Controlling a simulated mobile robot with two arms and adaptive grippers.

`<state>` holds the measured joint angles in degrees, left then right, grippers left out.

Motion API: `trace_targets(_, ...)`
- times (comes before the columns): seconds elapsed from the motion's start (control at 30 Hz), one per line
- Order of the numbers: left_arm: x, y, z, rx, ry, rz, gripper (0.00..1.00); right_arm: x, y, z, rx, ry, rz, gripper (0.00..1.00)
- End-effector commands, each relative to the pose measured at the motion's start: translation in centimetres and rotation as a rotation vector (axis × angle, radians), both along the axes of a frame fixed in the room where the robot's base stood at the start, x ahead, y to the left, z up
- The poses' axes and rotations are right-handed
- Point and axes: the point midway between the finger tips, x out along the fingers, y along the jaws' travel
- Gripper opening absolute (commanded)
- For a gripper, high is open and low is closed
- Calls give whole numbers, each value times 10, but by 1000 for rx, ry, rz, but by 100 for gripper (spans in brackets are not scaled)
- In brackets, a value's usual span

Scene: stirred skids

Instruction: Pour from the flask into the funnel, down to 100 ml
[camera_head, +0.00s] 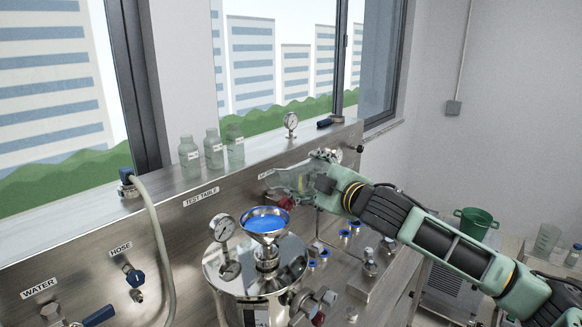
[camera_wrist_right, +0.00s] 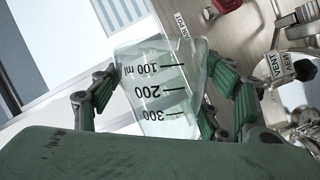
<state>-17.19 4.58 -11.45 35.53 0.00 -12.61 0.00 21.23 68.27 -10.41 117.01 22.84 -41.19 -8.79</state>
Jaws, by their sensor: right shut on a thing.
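The clear flask (camera_head: 288,181) is in my right gripper (camera_head: 318,174), lying tilted over to the left above and behind the funnel. In the right wrist view the flask (camera_wrist_right: 160,92) sits between both green fingers (camera_wrist_right: 165,85), with marks for 100, 200 and 300 ml. I cannot make out a liquid level in it. The steel funnel (camera_head: 248,226) stands on the lidded steel vessel (camera_head: 285,262) and shows a bright blue surface inside. No stream between flask and funnel is visible. My left gripper is not in view.
A pressure gauge (camera_head: 223,227) stands left of the funnel. Several bottles (camera_head: 214,149) stand on the ledge behind. A red knob (camera_head: 286,203) is close under the flask. Blue-ringed ports (camera_head: 345,234) are on the right. A green bucket (camera_head: 474,222) is farther right.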

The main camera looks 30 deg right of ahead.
Motion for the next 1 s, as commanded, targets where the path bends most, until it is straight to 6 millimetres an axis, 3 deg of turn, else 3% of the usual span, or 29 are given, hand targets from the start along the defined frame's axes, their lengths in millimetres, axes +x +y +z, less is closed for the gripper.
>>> trace_targets(0.13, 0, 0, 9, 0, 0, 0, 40, 1, -3, 9, 11, 1, 0, 26)
trace_targets(0.33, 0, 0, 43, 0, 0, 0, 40, 6, -17, 31, 90, 29, -3, 26)
trace_targets(0.4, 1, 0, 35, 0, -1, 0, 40, 8, -24, 33, 125, 39, -3, 26)
trace_targets(0.67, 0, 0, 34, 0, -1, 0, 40, 16, -44, 59, 257, 83, -1, 26)
trace_targets(1.0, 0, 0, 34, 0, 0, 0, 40, 21, -60, 69, 413, 135, -1, 26)
